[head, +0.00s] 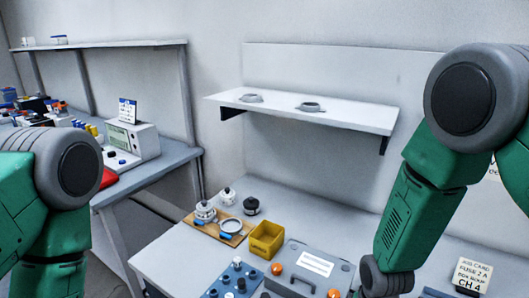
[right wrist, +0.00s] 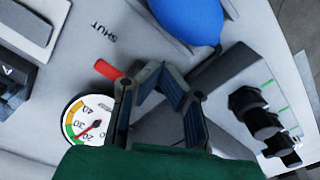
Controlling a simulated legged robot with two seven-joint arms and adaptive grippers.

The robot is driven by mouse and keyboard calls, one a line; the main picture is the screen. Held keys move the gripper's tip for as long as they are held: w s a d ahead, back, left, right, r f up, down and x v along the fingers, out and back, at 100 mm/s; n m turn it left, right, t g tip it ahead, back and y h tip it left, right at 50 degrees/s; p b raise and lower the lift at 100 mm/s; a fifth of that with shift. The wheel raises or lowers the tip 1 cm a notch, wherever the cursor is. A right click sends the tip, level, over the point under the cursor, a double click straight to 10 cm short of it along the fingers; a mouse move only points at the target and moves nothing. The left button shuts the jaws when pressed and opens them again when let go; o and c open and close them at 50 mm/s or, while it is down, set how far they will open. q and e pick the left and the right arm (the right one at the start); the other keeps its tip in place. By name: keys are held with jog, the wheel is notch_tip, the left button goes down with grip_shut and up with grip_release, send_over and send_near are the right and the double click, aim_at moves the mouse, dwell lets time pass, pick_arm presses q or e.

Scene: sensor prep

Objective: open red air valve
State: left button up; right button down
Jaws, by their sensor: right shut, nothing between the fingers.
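In the right wrist view a short red handle (right wrist: 107,69) sticks out beside a round pressure gauge (right wrist: 88,120) on a pale panel marked SHUT. The handle's inner end is close to my right gripper's finger. My right gripper (right wrist: 160,78) is shut and empty, just right of the handle; I cannot tell whether they touch. In the head view my right arm hangs down at the right, its gripper below the picture's edge, and I cannot make out the red handle. My left arm shows at the left edge, without its gripper.
A blue rounded object (right wrist: 187,18) and several black knobs (right wrist: 262,115) are near my right gripper. On the table stand a yellow bin (head: 266,240), a grey case (head: 310,264), a wooden board (head: 218,227) with parts and a job card (head: 473,276). A white shelf (head: 350,113) hangs above.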

jog(key=shift+w+a, duration=0.15)
jog(key=shift+w+a, duration=0.2)
jog(key=shift+a, duration=0.05)
jog(key=shift+w+a, duration=0.1)
jog(key=shift+w, duration=0.05)
dwell(0.6)
jog(key=shift+w+a, duration=0.2)
jog(key=shift+w, duration=0.05)
dwell(0.4)
notch_tip(320, 180, up, 6)
jog(key=p, duration=0.5)
jog(key=shift+w+d, duration=0.15)
jog(key=shift+w, duration=0.1)
dwell(0.3)
